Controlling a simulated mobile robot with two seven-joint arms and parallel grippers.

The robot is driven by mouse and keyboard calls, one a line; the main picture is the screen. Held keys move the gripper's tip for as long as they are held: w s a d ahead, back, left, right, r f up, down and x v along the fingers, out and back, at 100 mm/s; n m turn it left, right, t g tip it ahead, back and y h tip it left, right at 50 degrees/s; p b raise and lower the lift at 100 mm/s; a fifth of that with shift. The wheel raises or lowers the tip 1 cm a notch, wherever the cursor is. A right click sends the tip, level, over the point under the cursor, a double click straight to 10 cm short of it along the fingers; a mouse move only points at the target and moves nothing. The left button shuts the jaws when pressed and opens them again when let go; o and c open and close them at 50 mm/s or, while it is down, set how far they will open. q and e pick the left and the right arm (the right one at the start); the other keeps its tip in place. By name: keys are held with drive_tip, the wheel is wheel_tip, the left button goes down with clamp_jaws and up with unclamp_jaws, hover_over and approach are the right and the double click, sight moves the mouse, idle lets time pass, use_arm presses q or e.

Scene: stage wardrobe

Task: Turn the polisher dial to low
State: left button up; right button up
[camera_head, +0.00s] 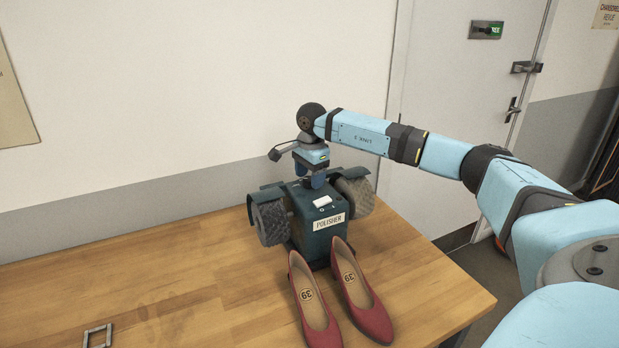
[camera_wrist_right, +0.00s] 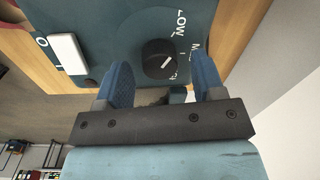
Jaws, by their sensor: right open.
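The polisher (camera_head: 301,235) is a dark teal machine with a roller brush on each side and a "POLISHER" label, standing on the table. Its black round dial (camera_wrist_right: 158,60) shows in the right wrist view, with a slanted white pointer mark and the word "LOW" and other partly hidden letters around it. I cannot tell for sure which setting the mark meets. My right gripper (camera_head: 314,180) is over the polisher's top, pointing down. In the wrist view its blue fingers (camera_wrist_right: 163,76) are open, one on each side of the dial's near edge, apart from it. My left gripper is out of view.
A white switch (camera_wrist_right: 68,54) sits beside the dial on the panel. Two red shoes (camera_head: 369,316) stand in front of the polisher on the wooden table (camera_head: 190,275). A small metal frame (camera_head: 97,336) lies at lower left. The wall is close behind; the table's left is mostly clear.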

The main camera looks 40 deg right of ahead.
wheel_tip(320, 180, up, 13)
drive_tip(key=shift+s+b, duration=0.3)
drive_tip(key=shift+s, duration=0.05)
drive_tip(key=shift+a, duration=0.1)
idle(0.4)
